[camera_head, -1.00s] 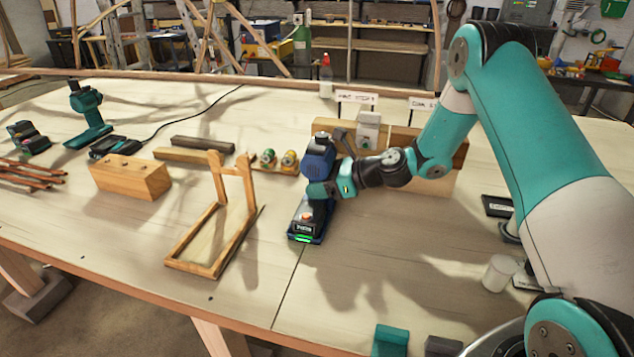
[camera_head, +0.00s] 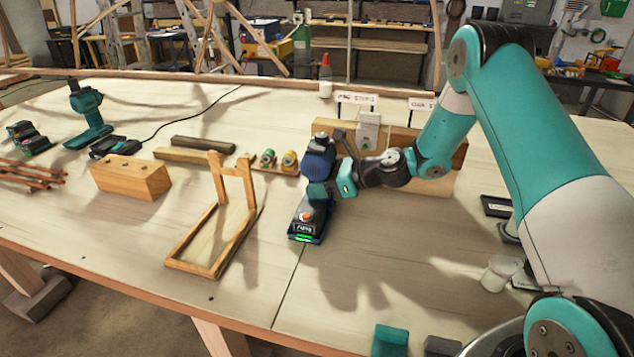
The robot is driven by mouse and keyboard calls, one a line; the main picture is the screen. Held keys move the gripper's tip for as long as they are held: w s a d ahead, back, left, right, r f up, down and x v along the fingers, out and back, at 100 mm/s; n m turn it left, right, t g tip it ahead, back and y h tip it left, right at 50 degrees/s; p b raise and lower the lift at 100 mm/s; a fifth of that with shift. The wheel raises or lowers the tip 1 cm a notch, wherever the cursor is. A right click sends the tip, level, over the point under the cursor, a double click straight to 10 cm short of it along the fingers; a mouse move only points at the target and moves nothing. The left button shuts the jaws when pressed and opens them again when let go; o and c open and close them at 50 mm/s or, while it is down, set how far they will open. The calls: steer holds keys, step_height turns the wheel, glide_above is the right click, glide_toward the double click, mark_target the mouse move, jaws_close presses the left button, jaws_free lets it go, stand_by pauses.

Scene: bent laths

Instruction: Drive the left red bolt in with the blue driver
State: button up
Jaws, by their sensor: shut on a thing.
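The blue driver (camera_head: 318,160) is near the middle of the table, roughly upright, with its motor head on top and a dark battery base with a green light below. My gripper (camera_head: 322,190) is shut on its handle, just below the head. I cannot tell whether the base touches the table. A wooden board (camera_head: 437,182) stands upright behind my gripper and wrist, with a grey metal block (camera_head: 368,130) on it and white labels above. The left red bolt cannot be made out; my arm and the driver cover part of the board.
A wooden frame stand (camera_head: 222,225) is just left of the driver. A drilled wood block (camera_head: 130,178), dark and light bars (camera_head: 202,144) and a teal drill (camera_head: 88,112) are farther left. A white cup (camera_head: 497,273) is at right. The table front of the driver is clear.

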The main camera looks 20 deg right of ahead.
mark_target(316, 173)
steer(key=shift+r, duration=0.2)
steer(key=shift+s+a+p, duration=0.7)
steer(key=shift+s+a, duration=0.25)
steer(key=shift+s, duration=0.3)
steer(key=shift+r, duration=0.15)
steer(key=shift+r+p, duration=1.9)
steer(key=shift+p, duration=0.15)
